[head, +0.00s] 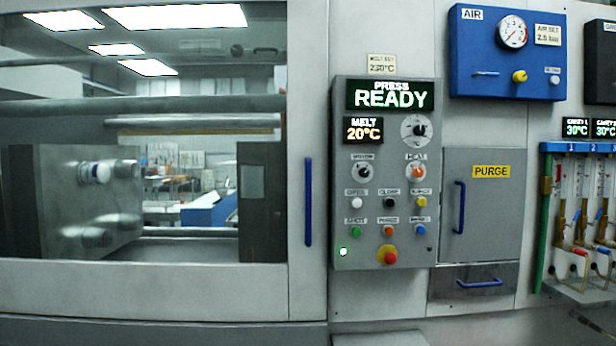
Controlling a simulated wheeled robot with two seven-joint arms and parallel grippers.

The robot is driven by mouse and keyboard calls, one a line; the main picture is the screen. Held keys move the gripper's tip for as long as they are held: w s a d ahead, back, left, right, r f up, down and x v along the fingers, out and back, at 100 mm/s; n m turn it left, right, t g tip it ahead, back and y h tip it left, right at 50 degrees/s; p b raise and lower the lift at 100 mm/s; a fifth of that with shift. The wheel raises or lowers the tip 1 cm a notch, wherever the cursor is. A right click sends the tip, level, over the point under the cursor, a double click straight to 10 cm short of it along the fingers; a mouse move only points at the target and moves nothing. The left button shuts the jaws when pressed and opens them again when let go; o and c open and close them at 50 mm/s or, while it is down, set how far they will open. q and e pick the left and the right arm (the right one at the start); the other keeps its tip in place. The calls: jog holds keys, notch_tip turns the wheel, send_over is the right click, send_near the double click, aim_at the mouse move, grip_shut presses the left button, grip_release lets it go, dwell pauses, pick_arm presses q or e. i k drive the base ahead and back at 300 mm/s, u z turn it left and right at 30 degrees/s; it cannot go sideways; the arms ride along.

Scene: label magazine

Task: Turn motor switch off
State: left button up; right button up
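The motor switch (364,172) is a black rotary knob on a light round plate, under a small label that seems to read MOTOR. It sits at the upper left of the grey control panel (345,220) in the head view. Its pointer is too small for me to tell its position surely. The panel's display (390,95) reads PRESS READY, and a smaller display (363,130) reads MELT 20°C. Neither of my grippers is in view.
An orange heat knob (415,172) is right of the motor switch. Several push buttons and a red emergency stop (387,255) lie below. A blue door handle (308,202) stands left of the panel, and a purge door (478,220) is at its right. The panel front is unobstructed.

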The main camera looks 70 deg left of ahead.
aim_at(363, 172)
jog(key=u, duration=2.8)
jog(key=i, duration=1)
jog(key=u, duration=0.55)
jog(key=i, duration=1)
jog(key=z, duration=0.6)
